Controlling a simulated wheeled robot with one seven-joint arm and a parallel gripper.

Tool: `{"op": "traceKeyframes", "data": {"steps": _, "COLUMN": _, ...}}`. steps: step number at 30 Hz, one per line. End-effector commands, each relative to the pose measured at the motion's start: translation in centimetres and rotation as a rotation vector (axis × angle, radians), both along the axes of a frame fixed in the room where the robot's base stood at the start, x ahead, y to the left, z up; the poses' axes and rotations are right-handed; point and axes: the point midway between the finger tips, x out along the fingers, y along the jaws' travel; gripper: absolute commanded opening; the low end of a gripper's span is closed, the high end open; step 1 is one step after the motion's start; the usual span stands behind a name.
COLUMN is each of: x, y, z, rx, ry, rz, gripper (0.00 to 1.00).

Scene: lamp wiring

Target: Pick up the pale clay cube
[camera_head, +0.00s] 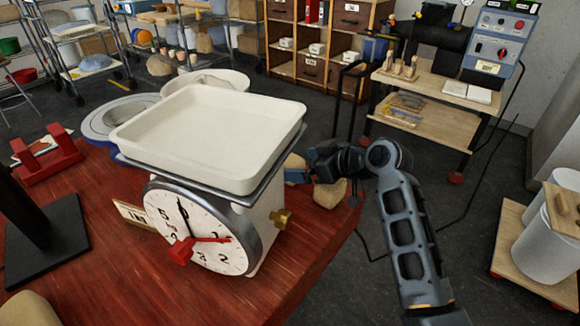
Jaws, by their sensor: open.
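A pale tan block (330,193) sits near the right edge of the red table, just under and beside my gripper. It looks like clay with rounded corners. A second tan piece (293,162) shows between the scale and my gripper, partly hidden by both. I cannot tell for sure which one is the pale clay cube. My gripper (297,175) is open at the right side of the scale, seen from the side. Its fingertips are dark and partly hidden, and I cannot tell whether they touch either piece.
A large dial scale (203,225) with a cream tray (210,135) stands close left of my gripper; a brass knob (282,219) sticks out from its side. A red stand (48,157), a dark post base (50,245) and another tan lump (28,310) are at left.

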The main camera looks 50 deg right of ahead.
Motion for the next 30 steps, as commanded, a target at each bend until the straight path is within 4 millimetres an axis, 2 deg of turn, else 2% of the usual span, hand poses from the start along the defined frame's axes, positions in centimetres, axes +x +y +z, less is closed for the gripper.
{"op": "traceKeyframes", "data": {"steps": 6, "x": 2.1, "y": 0.0, "z": -1.1, "rx": 0.0, "ry": 0.001, "rz": 0.0, "gripper": 0.99}}
{"op": "traceKeyframes", "data": {"steps": 14, "x": 2.2, "y": 0.1, "z": -1.2, "rx": -0.001, "ry": 0.0, "rz": 0.0, "gripper": 0.99}}
{"op": "traceKeyframes", "data": {"steps": 30, "x": 2.2, "y": 0.1, "z": -1.2, "rx": -0.001, "ry": 0.0, "rz": 0.0, "gripper": 0.47}}
